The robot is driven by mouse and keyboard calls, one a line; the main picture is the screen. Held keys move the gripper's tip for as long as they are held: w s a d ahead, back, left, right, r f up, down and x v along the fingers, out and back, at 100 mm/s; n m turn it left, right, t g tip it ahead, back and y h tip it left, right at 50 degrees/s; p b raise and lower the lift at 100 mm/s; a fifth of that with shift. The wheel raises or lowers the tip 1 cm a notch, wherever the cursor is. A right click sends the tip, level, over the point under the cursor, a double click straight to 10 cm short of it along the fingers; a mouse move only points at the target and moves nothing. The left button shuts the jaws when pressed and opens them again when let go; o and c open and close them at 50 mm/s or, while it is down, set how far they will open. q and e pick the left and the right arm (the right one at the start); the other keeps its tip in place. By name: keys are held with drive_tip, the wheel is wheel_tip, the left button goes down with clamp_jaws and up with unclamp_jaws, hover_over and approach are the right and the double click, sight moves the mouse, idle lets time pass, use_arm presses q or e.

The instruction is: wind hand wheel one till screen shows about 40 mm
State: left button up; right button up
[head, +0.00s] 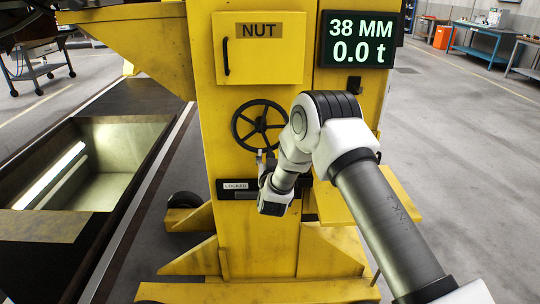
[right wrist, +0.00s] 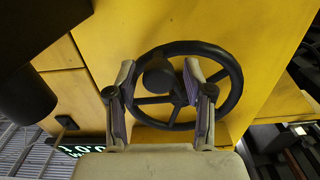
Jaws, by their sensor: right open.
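The black hand wheel (head: 260,124) is on the front of the yellow column, below the NUT door. The screen (head: 357,40) at the column's upper right reads 38 MM and 0.0 t. My right gripper (head: 265,158) is at the wheel's lower edge. In the right wrist view the open fingers (right wrist: 160,74) stand on either side of the wheel's round black knob (right wrist: 157,77), apart from it as far as I can see. The spoked wheel also shows there (right wrist: 237,82), behind the fingers. My left gripper is not in view.
The NUT door (head: 262,60) is shut. A bar marked LOCKED (head: 236,185) is below the wheel, close to my right wrist. An open pit (head: 110,165) lies at the left. The floor at the right (head: 470,130) is clear, with benches at the back.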

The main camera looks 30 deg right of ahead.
drive_tip(key=shift+w+d, duration=0.15)
clamp_jaws()
drive_tip(key=shift+f, duration=0.1)
